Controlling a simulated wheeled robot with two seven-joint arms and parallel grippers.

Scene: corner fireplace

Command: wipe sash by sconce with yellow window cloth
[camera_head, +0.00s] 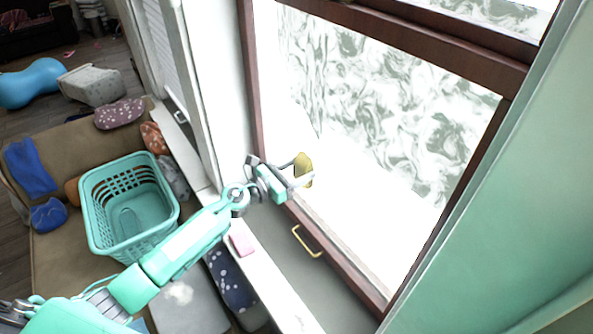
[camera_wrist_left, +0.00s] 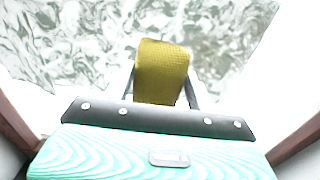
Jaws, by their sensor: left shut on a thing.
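The yellow window cloth (camera_head: 305,163) is held between the fingers of my left gripper (camera_head: 299,174), against or just in front of the lower left glass. In the left wrist view the cloth (camera_wrist_left: 162,68) is folded between the two fingers. The window sash (camera_head: 460,70) has a dark red-brown frame. Grey-green swirled smears (camera_head: 400,110) cover the upper and right part of its glass, while the lower left is plain white. Whether the cloth touches the glass is hard to tell. No sconce shows. My right gripper is not in view.
A pink block (camera_head: 242,243) lies on the white ledge under my arm. A turquoise laundry basket (camera_head: 128,205) stands at left among scattered cloths. A green wall (camera_head: 510,230) borders the window at right.

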